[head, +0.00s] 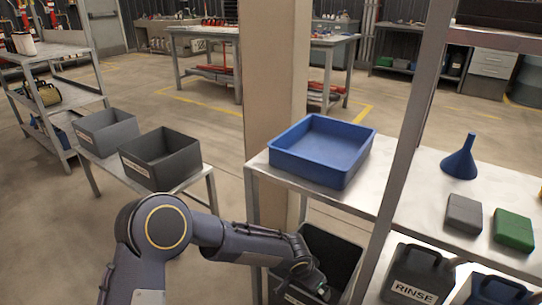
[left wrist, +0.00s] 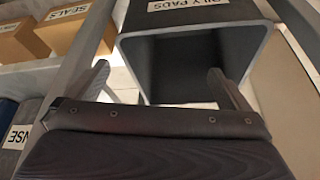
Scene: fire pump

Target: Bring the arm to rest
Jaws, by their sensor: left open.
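My left arm comes in from the left in the head view and reaches to the right. The bin, labelled OILY PADS (left wrist: 190,4), opens toward that camera beyond the fingers. I see no contents in the visible part of the bin; its lower part is hidden by the gripper. My right gripper is in neither view.
A blue tray (head: 320,145) stands on the bench above the bin, near a beige post (head: 268,80). A metal upright (head: 400,160) rises to the right. A RINSE container (head: 417,274) is on the lower shelf. Two grey bins (head: 160,157) stand at left.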

